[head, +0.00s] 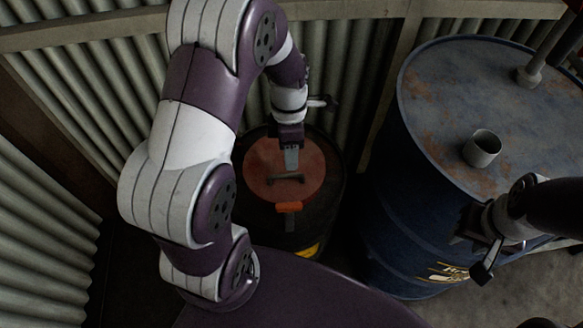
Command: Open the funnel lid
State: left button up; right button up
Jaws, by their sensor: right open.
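The funnel lid (258,178) is a round, rusty red disc on top of a dark drum (330,205) in the middle of the head view. It lies flat and looks closed. A dark bar-like handle (287,180) sits across its middle. An orange piece (289,207) is at its front edge. My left gripper (291,165) points down over the lid, just behind the handle. Its fingers are seen edge-on, so I cannot tell their gap or whether they touch the handle. My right gripper (476,256) is open and empty at the right, in front of the blue barrel.
A large blue barrel (420,160) with a rusty top stands right of the drum. A short open pipe (482,149) and a taller upright pipe (530,74) rise from its top. Corrugated metal walls (90,95) close in behind and on the left. Bare floor (535,285) shows at lower right.

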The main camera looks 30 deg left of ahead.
pick_arm(q)
jog(key=f, duration=0.3)
jog(key=s+f, duration=0.1)
jog(key=f, duration=0.1)
jog(key=shift+d+b, duration=0.25)
jog(key=shift+b, duration=0.05)
